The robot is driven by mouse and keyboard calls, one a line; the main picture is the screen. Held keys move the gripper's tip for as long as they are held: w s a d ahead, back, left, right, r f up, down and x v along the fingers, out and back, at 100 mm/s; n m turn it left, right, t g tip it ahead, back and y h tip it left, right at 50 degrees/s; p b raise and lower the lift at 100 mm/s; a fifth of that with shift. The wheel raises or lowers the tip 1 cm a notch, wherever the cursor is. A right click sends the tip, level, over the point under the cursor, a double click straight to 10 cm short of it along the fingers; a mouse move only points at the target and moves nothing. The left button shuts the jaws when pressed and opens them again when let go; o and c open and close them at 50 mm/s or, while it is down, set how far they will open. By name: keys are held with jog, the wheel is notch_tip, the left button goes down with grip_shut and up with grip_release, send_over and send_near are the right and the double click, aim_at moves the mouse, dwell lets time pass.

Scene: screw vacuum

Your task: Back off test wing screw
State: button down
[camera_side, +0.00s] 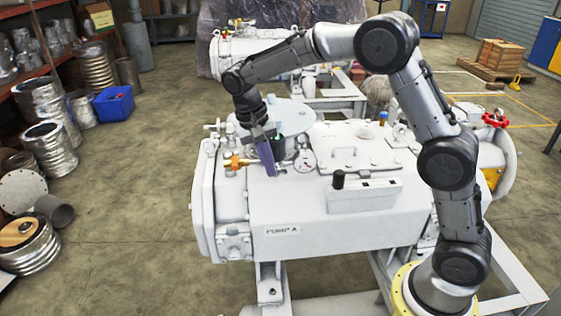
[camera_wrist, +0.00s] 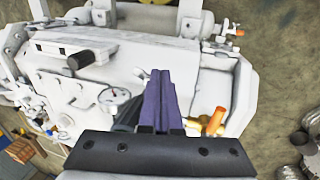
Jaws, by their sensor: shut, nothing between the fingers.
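My gripper (camera_side: 270,172) is above the left part of the white pump in the side view, with its purple fingers pointing down. The fingers are pressed together with nothing between them, as the wrist view (camera_wrist: 160,76) also shows. In the wrist view the fitting (camera_wrist: 214,122) stands to the right of the fingers, with a visible gap. Part of its lower end is hidden behind the gripper body.
A round dial gauge (camera_side: 304,160) stands right of the fingers. A dark cylindrical part (camera_side: 279,146) is close behind them. A raised box with a black knob (camera_side: 338,179) sits on the pump front.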

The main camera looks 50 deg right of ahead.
jog(key=shift+w+a+f+g+h, duration=0.2)
jog(key=shift+f+g+h, duration=0.25)
jog(key=shift+f, duration=0.2)
jog(key=shift+w+a+f+g+h, duration=0.15)
jog(key=shift+f+g+h, duration=0.25)
jog(key=shift+f, duration=0.3)
jog(key=shift+w+a+f+g+h, duration=0.2)
jog(key=shift+f+g+h, duration=0.25)
jog(key=shift+f, duration=0.2)
jog(key=shift+f, duration=0.15)
jog(key=shift+s+d, duration=0.1)
dwell(0.8)
